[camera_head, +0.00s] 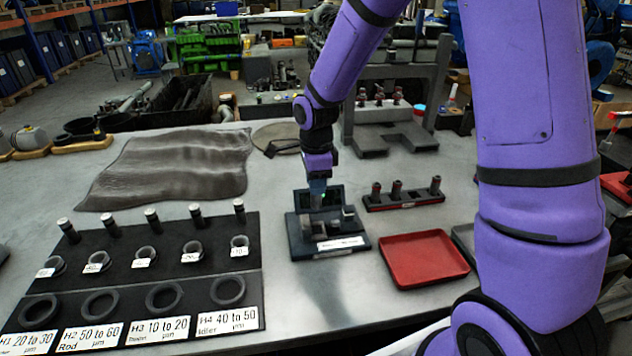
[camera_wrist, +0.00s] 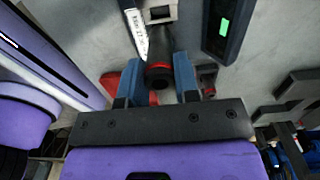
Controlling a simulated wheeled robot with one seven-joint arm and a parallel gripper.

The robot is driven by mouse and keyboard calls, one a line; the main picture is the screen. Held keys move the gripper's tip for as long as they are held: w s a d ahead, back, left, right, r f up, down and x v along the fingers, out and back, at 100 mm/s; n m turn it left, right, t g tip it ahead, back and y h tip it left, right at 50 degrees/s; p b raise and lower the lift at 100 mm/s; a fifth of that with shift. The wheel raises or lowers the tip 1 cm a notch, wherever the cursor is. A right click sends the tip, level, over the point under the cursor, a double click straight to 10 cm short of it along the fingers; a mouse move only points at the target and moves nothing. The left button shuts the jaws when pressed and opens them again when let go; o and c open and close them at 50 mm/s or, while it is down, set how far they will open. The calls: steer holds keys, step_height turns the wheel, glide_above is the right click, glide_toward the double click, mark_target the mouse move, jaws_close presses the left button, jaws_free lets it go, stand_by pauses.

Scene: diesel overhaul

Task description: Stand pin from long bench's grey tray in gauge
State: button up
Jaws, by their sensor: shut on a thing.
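My gripper (camera_head: 318,187) is over the gauge (camera_head: 327,236), a dark block with a small screen behind and a white label in front. In the wrist view, its two blue fingers (camera_wrist: 158,72) are shut on a dark pin (camera_wrist: 159,52) with a red ring at its near end. The pin's far end lies by the gauge's grey block (camera_wrist: 162,11); I cannot tell whether it touches or is seated. The pin is not clear in the head view. The grey tray (camera_head: 462,234) is right of the red tray, mostly hidden by my arm.
A red tray (camera_head: 424,258) lies right of the gauge. A rack (camera_head: 403,201) with three dark pins stands behind it. A black board (camera_head: 128,290) with rings and several pins is at left. A grey stand (camera_head: 395,128) and dark mat (camera_head: 170,166) are farther back.

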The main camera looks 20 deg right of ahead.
mark_target(316, 207)
steer(key=shift+f, duration=1.65)
steer(key=shift+a+f, duration=0.1)
steer(key=shift+f, duration=2.8)
stand_by(1.6)
steer(key=o, duration=1.4)
steer(key=shift+r, duration=0.1)
steer(key=shift+r, duration=3.9)
